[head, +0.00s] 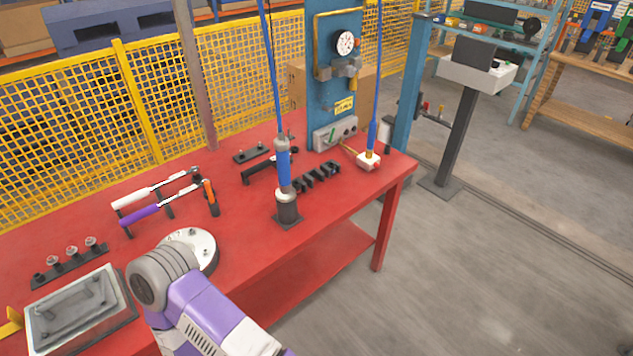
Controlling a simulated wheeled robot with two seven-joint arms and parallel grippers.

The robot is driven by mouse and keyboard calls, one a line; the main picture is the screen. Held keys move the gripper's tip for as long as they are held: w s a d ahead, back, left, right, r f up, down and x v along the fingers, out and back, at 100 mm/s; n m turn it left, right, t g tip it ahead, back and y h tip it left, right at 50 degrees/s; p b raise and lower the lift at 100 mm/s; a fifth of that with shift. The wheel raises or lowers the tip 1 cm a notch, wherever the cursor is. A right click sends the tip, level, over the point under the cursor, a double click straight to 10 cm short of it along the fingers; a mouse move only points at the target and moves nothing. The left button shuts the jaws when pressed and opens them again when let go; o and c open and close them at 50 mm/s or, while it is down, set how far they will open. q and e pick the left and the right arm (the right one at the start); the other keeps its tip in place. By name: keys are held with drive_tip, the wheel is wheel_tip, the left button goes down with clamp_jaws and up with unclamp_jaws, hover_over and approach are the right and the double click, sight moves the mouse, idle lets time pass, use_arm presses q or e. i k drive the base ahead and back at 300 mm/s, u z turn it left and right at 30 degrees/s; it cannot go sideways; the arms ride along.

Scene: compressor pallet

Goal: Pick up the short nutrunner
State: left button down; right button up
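A blue and grey upright tool (284,178), which looks like a nutrunner, stands in a dark square-based holder (288,222) near the front edge of the red table. A blue hose or cable rises from its top. A second, slimmer blue tool (372,135) hangs on another blue line at the table's right end, its tip at a small white block (368,162). I cannot tell for sure which one is the short nutrunner. One of my arms, purple and white, crosses the bottom of the head view. Neither gripper is in view.
White-handled and purple-handled tools (140,215) rest on a rack on the red table (245,235). A round metal disc (197,246) and grey tray (80,312) lie near my arm. A blue gauge post (335,80) stands behind.

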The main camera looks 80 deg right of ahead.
sight(285, 193)
drive_tip(key=k, duration=0.55)
drive_tip(key=z, duration=0.75)
